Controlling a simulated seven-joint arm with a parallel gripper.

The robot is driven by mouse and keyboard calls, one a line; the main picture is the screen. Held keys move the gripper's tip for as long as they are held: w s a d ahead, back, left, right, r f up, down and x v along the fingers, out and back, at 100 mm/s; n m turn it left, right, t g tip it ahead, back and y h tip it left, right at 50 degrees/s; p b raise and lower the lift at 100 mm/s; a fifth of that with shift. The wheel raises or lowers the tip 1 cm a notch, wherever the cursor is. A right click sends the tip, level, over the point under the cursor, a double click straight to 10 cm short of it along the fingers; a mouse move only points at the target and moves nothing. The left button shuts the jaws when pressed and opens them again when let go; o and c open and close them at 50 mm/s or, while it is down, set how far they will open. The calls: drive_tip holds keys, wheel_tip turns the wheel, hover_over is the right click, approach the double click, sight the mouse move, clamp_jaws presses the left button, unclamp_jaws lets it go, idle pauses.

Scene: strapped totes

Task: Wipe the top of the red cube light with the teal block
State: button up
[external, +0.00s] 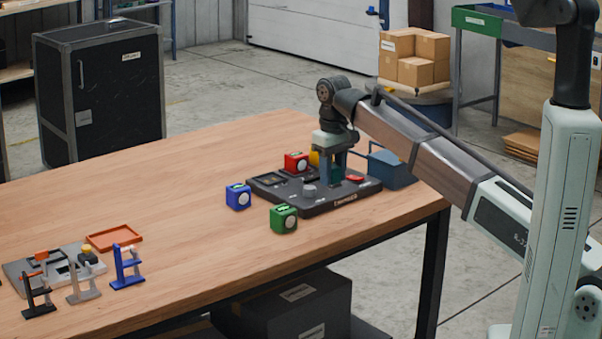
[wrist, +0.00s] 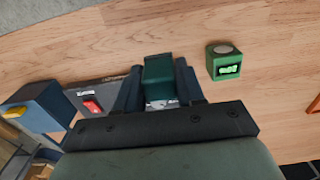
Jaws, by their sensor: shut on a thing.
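My gripper (external: 331,172) is shut on the teal block (wrist: 158,78), which sits between its two fingers in the wrist view. In the external view the gripper points down over the dark control panel (external: 345,204), and the fingers mostly hide the block. I cannot tell whether the block touches the panel. The red cube light (external: 296,162) stands at the panel's far edge, left of my gripper and apart from it. Its top looks uncovered. The red cube is not visible in the wrist view.
A blue cube (external: 238,196) and a green cube (external: 283,218) stand on the wooden table near the panel. A blue bin (external: 391,170) is at the right. Small stands and an orange tray (external: 114,237) are at the left. The table's middle is clear.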

drive_tip(key=shift+c, duration=1.1)
drive_tip(key=shift+w+d, duration=0.35)
drive_tip(key=w, duration=0.4)
wheel_tip(320, 180, up, 6)
hover_over(297, 154)
drive_tip(key=s+d, duration=0.1)
drive_tip(key=shift+d+f, duration=0.1)
drive_tip(key=shift+f, duration=3)
drive_tip(key=shift+w+a+f, duration=0.6)
drive_tip(key=shift+a+f, duration=0.05)
drive_tip(key=shift+f, duration=0.05)
drive_tip(key=shift+c, duration=0.4)
drive_tip(key=shift+w+a, duration=0.8)
drive_tip(key=shift+s+d, duration=1.55)
wheel_tip(297, 154, up, 3)
drive_tip(key=shift+w+a+r, duration=0.1)
drive_tip(key=shift+w+r, duration=0.05)
drive_tip(key=shift+r, duration=2.45)
